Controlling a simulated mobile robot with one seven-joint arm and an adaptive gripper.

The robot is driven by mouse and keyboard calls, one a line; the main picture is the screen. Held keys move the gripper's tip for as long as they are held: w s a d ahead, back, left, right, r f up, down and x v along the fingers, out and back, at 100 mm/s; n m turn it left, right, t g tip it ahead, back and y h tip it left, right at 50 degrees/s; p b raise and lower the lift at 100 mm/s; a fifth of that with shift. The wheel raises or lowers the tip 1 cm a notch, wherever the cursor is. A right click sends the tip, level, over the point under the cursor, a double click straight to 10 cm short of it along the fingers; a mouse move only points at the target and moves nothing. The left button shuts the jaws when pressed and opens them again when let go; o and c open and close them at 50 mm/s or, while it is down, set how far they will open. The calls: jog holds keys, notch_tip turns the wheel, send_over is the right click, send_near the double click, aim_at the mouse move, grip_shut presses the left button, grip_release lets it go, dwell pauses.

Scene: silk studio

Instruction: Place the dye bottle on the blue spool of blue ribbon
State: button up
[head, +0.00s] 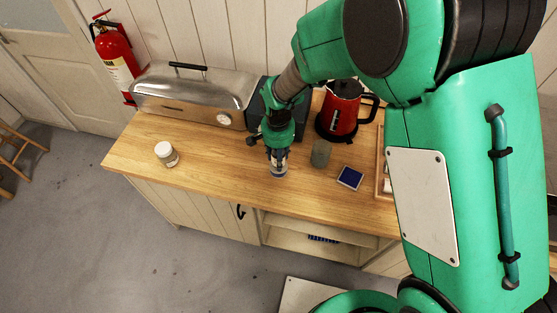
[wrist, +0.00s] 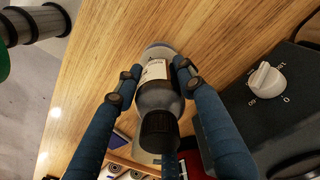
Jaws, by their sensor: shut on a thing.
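My gripper (wrist: 155,85) is shut on the dye bottle (wrist: 158,95), a dark bottle with a black cap and a pale label. In the head view my gripper (head: 277,150) points down over the middle of the wooden counter, with the bottle low between its fingers. A pale grey-blue rounded edge (wrist: 160,48) shows at the bottle's far end in the wrist view. I cannot tell whether it is the bottle's base or the blue spool under it. No other spool of blue ribbon can be made out clearly, and contact below the bottle is hidden.
On the counter (head: 215,170) stand a white-lidded jar (head: 166,153) at left, a grey-green cylinder (head: 321,153) and a flat blue pad (head: 350,178) at right. A metal-lidded box (head: 195,98) and a red kettle (head: 342,110) stand behind.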

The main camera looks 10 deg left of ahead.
jog(key=shift+f, duration=0.75)
jog(key=shift+f, duration=0.15)
jog(key=o, duration=1.2)
notch_tip(320, 180, up, 12)
jog(key=shift+r+p, duration=0.15)
jog(key=shift+p, duration=0.3)
